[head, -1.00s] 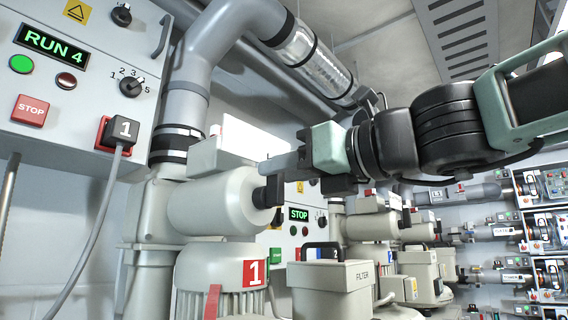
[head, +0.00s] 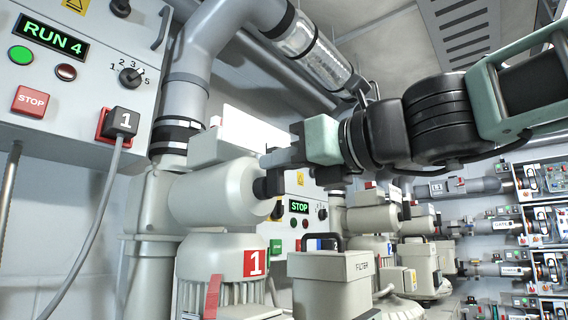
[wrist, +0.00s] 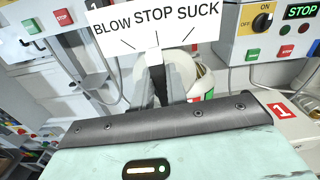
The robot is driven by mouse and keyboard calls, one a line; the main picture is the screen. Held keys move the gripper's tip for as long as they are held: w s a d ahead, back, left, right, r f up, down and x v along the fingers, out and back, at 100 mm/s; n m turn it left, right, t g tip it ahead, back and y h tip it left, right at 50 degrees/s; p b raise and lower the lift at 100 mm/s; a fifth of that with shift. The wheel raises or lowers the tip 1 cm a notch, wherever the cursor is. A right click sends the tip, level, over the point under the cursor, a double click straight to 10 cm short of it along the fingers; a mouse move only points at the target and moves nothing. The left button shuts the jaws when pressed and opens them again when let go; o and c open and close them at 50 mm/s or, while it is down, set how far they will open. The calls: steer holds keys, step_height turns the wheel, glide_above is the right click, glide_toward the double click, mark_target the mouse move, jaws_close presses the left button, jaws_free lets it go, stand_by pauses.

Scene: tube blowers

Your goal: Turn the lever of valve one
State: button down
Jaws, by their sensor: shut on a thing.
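Valve one is the pale cylinder (head: 212,198) on the unit with the red "1" plate (head: 256,263). Its black lever (wrist: 158,84) is between my fingers in the wrist view, in line with the STOP mark of the white BLOW STOP SUCK sign (wrist: 155,22). My gripper (wrist: 158,66) is shut on the lever. In the head view my gripper (head: 272,161) reaches in from the right to the cylinder's black end (head: 268,184). The lever is mostly hidden there by the fingers.
A control panel (head: 75,90) reading RUN 4 hangs at the left, with a grey cable from its plug "1" (head: 123,122). A filter box (head: 330,280) stands below my arm. A second panel showing STOP (head: 298,207) and other machines are behind.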

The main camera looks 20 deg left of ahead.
steer(key=n+b, duration=0.2)
steer(key=n, duration=0.1)
steer(key=s+n+b, duration=0.1)
steer(key=shift+s+a+f+n, duration=0.1)
steer(key=shift+a+f+n, duration=0.15)
steer(key=shift+f+n, duration=0.15)
steer(key=shift+s+a+f+n+b, duration=0.1)
steer(key=shift+s+n+b, duration=0.1)
steer(key=shift+n+b, duration=0.45)
steer(key=shift+s+a+n+b, duration=0.15)
steer(key=shift+n+b, duration=0.15)
steer(key=shift+n, duration=0.65)
steer(key=shift+d, duration=0.1)
steer(key=c, duration=1.4)
jaws_free()
steer(key=shift+s, duration=0.1)
steer(key=b+v, duration=1)
steer(key=v, duration=0.7)
steer(key=shift+d+b, duration=0.2)
steer(key=shift+b, duration=0.15)
